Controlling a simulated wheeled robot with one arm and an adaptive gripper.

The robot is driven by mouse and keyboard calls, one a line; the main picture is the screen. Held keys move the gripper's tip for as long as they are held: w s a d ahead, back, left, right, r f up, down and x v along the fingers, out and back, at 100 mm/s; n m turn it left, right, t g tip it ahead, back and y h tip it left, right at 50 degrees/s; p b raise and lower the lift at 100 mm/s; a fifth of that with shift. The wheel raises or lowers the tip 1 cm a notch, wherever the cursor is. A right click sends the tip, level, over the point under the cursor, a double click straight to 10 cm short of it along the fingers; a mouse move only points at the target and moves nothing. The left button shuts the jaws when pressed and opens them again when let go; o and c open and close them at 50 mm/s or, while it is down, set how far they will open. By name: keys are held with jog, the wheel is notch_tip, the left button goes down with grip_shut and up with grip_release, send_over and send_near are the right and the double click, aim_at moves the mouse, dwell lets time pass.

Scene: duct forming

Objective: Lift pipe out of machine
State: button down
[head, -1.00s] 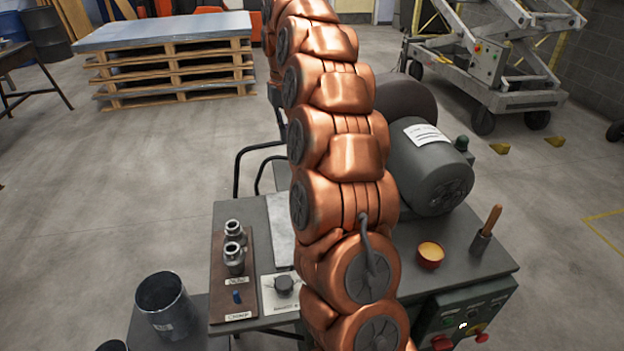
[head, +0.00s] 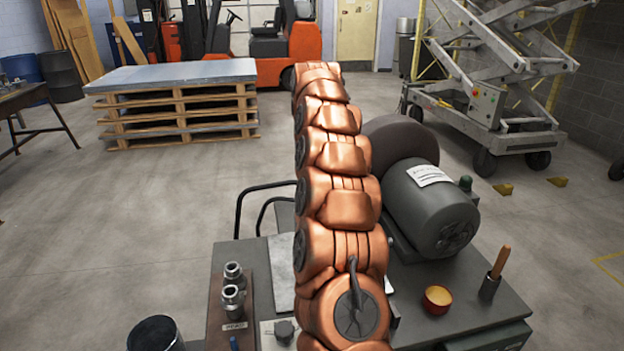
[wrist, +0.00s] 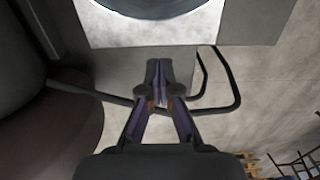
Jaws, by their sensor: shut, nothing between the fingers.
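My gripper (wrist: 157,82) shows in the wrist view with its two fingers together and nothing between them. It is over the machine's grey top, beside a bent black rail. A round object with a dark rim (wrist: 150,10) is cut off at the top of the wrist view; I cannot tell if it is the pipe. In the head view the machine (head: 455,305) stands in front of me, with a grey motor (head: 432,208) at its right. My copper arm covers the machine's middle and hides the gripper there. No pipe can be made out for certain in the machine.
A dark open cylinder (head: 155,334) stands at the lower left. Metal fittings (head: 233,285) sit on a brown board. Pallets with sheet metal (head: 175,75) stand behind; open floor lies left.

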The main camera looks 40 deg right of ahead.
jog(key=s+a+f+p, duration=0.1)
jog(key=s+f, duration=0.2)
jog(key=f, duration=0.3)
jog(key=shift+s+a+f, duration=0.35)
jog(key=shift+a+f, duration=0.05)
dwell(0.4)
dwell(0.4)
jog(key=shift+s+a+f+b, duration=0.1)
jog(key=shift+s+a+b, duration=0.15)
jog(key=shift+s+b, duration=0.3)
jog(key=shift+s+a, duration=0.1)
jog(key=shift+s, duration=0.1)
jog(key=shift+w, duration=0.1)
